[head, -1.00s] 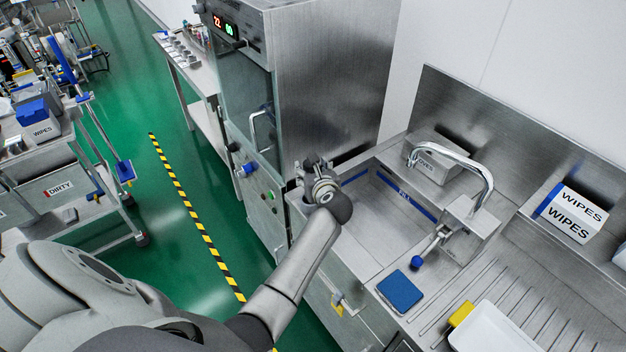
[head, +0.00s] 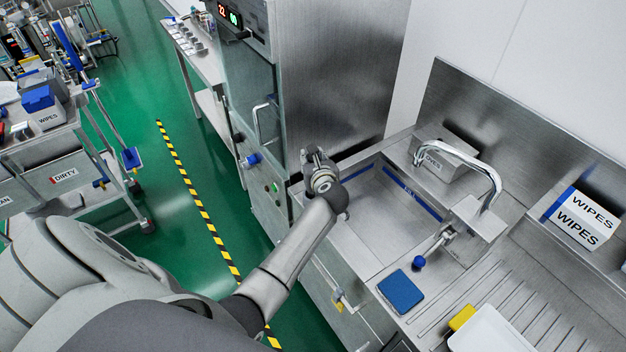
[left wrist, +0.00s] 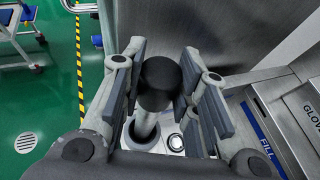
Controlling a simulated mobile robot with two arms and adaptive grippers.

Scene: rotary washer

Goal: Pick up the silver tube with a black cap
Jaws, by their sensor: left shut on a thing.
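The silver tube (left wrist: 146,123) with its black cap (left wrist: 160,80) is between the fingers of my left gripper (left wrist: 160,88) in the left wrist view. My left gripper is shut on it. The tube's lower end meets a round opening (left wrist: 143,137) below; I cannot tell whether it is still inside or just above it. In the head view my left gripper (head: 318,160) is at the left corner of the sink, beside the steel cabinet, and the tube is hidden there by the gripper and wrist. My right gripper is not in view.
The tall steel washer cabinet (head: 335,75) stands close behind my left gripper. To the right are the sink basin (head: 395,215), a curved faucet (head: 470,160), a blue sponge (head: 401,291) and wipes boxes (head: 578,218). A cart marked dirty (head: 65,178) stands at left on the green floor.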

